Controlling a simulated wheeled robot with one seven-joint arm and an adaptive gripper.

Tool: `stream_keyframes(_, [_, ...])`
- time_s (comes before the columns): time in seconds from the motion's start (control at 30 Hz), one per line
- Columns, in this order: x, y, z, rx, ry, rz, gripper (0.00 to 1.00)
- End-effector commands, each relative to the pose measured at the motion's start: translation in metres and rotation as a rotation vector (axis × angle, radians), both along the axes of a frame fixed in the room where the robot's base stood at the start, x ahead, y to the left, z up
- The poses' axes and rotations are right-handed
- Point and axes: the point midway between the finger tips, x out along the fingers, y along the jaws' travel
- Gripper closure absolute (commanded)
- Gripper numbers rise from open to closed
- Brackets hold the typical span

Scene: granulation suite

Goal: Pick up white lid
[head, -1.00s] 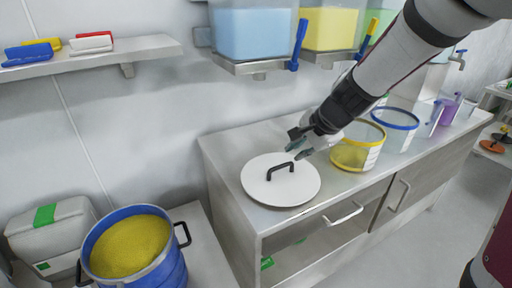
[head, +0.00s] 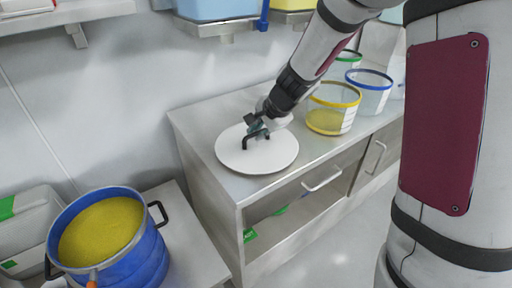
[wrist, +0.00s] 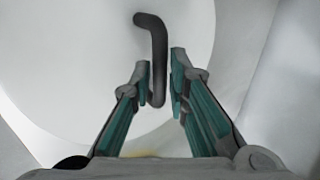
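The white lid (head: 270,160) is a flat round disc with a black bar handle (head: 247,139). It lies flat on the steel counter, near its left end. My gripper (head: 256,127) is at the handle, just above the lid. In the wrist view, the white lid (wrist: 60,60) fills most of the picture. The black handle (wrist: 156,60) reaches down between the two fingers of my gripper (wrist: 160,85). The fingers stand apart on either side of the handle, with a small gap on the right; whether the left finger touches it is hard to tell.
A blue pot (head: 140,262) of yellow powder stands at lower left on a lower surface. A yellow-rimmed clear tub (head: 333,108) and a blue-rimmed tub (head: 369,92) stand right of the lid. A shelf (head: 100,12) and hoppers hang on the wall above.

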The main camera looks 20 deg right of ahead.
Motion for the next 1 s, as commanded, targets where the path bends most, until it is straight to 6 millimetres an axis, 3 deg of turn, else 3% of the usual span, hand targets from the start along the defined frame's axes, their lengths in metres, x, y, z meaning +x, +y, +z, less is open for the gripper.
stream_keyframes(0.1, [0.009, 0.003, -0.016, 0.0, 0.001, -0.001, 0.84])
stream_keyframes(0.37, [0.01, 0.004, -0.017, 0.0, 0.0, 0.0, 0.84])
stream_keyframes(0.43, [0.01, 0.004, -0.017, 0.0, 0.0, 0.0, 1.0])
stream_keyframes(1.0, [0.011, 0.004, -0.008, -0.001, -0.003, 0.001, 1.0])
